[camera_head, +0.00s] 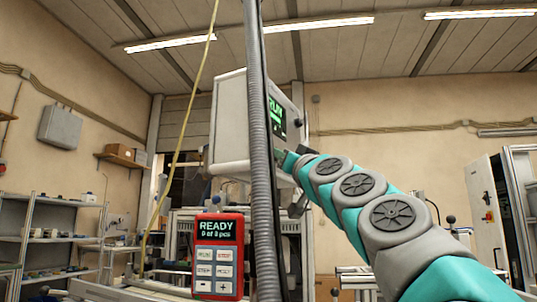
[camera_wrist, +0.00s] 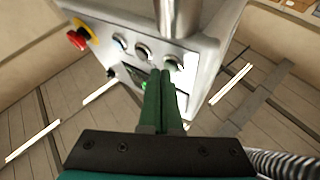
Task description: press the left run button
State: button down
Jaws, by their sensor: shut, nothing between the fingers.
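A light grey control box (camera_head: 229,125) hangs in the middle of the head view, with a screen (camera_head: 276,118) reading RUN on its right side. In the wrist view, the box's panel (camera_wrist: 208,50) carries round metal-ringed buttons in a row: one (camera_wrist: 119,42), a second (camera_wrist: 142,51) and a third (camera_wrist: 173,63). A red stop knob (camera_wrist: 77,40) on yellow is at the left. I cannot tell which is the left run button. My gripper (camera_wrist: 165,76) is shut and empty, fingertips just below the third button in the picture. I cannot tell whether they touch. The fingers partly cover the screen.
A red pendant (camera_head: 218,256) reading READY stands low in the head view. A grey conduit (camera_head: 261,180) and a yellow cable (camera_head: 183,130) hang in front of the scene. Shelves (camera_head: 45,235) stand at the left, an open cabinet (camera_head: 492,220) at the right.

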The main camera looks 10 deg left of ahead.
jog(key=shift+s+d, duration=0.15)
jog(key=shift+d, duration=0.3)
jog(key=d, duration=0.1)
jog(key=s+d+b, duration=0.1)
jog(key=d, duration=0.1)
jog(key=d+b, duration=0.1)
jog(key=shift+s+d, duration=0.3)
jog(key=shift+d, duration=0.05)
dwell(0.8)
